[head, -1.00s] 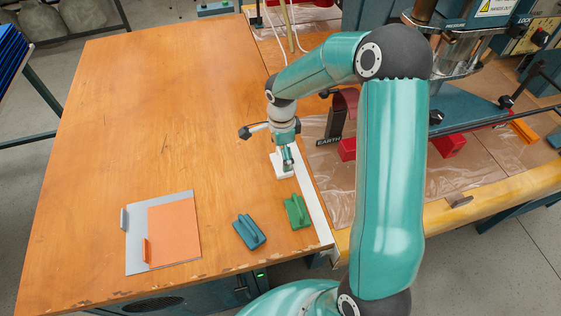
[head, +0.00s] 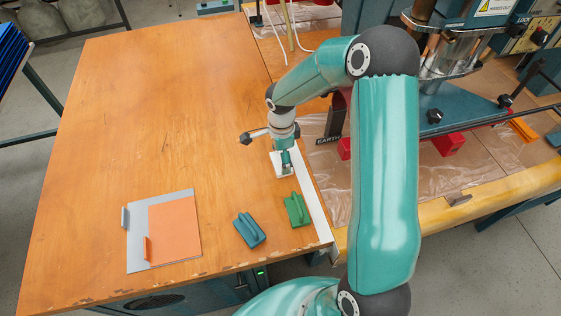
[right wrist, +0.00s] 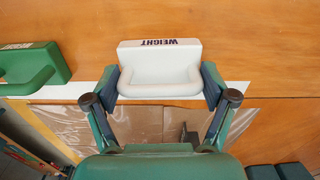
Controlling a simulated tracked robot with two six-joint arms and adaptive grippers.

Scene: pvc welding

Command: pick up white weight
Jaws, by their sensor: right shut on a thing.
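The white weight (right wrist: 160,65) has a handle and the word WEIGHT on it in the right wrist view. In the head view the white weight (head: 281,172) is at the right edge of the wooden table, partly hidden by my right gripper (head: 286,166). In the right wrist view the fingers of my right gripper (right wrist: 160,88) are against both ends of the weight's handle, shut on it. I cannot tell whether the weight is clear of the table. My left gripper is not in view.
A green weight (head: 297,210) and a teal weight (head: 249,230) stand nearer the table's front edge. An orange sheet (head: 174,232) lies on a grey sheet (head: 137,250) at the left. The wooden table (head: 150,100) is clear behind them. A press (head: 455,60) stands at the right.

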